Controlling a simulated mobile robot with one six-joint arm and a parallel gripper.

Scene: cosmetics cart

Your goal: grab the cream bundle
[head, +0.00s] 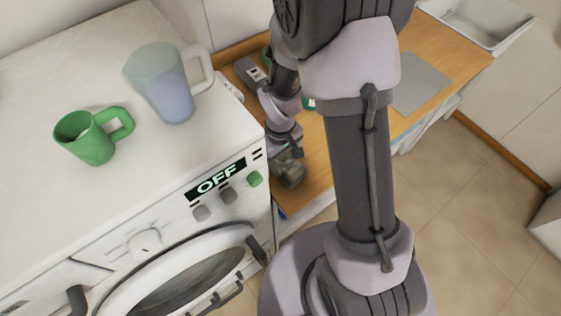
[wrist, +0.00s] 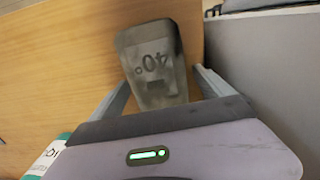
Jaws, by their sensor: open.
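I cannot make out anything clearly cream-coloured and bundled in either view. In the head view, my gripper (head: 291,158) is low over the counter, beside the washing machine. A dark grey-brown item (head: 290,172) shows just under it, partly hidden.
A white washing machine (head: 60,205) showing "OFF" stands left, with a green mug (head: 88,137) and a bluish jug (head: 168,88) on top. The wooden counter (head: 440,50) holds a grey item (head: 250,72). A green-and-white item (wrist: 50,157) lies left of my gripper.

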